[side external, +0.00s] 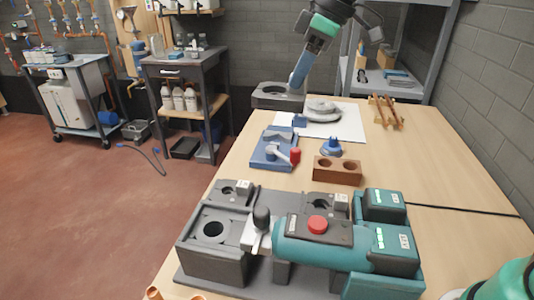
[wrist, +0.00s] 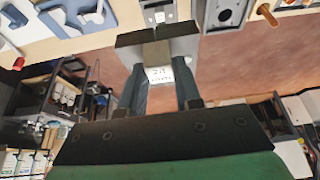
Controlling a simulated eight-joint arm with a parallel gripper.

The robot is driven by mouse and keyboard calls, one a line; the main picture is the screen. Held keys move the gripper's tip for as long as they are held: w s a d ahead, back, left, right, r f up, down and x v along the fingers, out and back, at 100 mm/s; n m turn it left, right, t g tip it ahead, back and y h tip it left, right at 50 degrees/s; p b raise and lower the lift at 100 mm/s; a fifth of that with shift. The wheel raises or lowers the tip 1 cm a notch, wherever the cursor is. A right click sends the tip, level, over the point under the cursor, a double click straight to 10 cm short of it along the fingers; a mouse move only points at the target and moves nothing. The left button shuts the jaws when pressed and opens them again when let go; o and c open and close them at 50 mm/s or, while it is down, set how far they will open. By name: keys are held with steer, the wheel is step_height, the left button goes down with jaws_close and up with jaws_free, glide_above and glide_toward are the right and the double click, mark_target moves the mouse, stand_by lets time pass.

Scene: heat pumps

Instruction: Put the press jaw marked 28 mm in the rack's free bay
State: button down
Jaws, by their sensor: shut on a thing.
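My gripper (side external: 299,76) is shut on a dark grey press jaw (side external: 270,94), held above the table's far left part. In the wrist view the jaw (wrist: 155,50) sits between my fingers (wrist: 160,92); its white label seems to read 28, but the small print is blurred. The grey rack (side external: 186,284) stands at the front of the table. Two grey jaw-like blocks stand at its back, one left (side external: 236,191) and one right (side external: 331,204). A grey block with a round hole (side external: 214,246) is at its left. I cannot tell for certain which bay is free.
A teal press tool (side external: 320,243) lies across the rack's front. A light grey object (side external: 322,109) lies on a white sheet. The table's right side is mostly clear.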

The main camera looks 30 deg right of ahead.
steer(key=shift+f, duration=10.45)
steer(key=shift+f, duration=1.25)
steer(key=c, duration=0.5)
jaws_free()
steer(key=shift+c, duration=0.2)
steer(key=v, duration=0.5)
steer(key=s+d+r+m+t+h, duration=0.3)
steer(key=s+r+m+t, duration=0.1)
steer(key=s+m, duration=0.5)
steer(key=shift+r, duration=0.75)
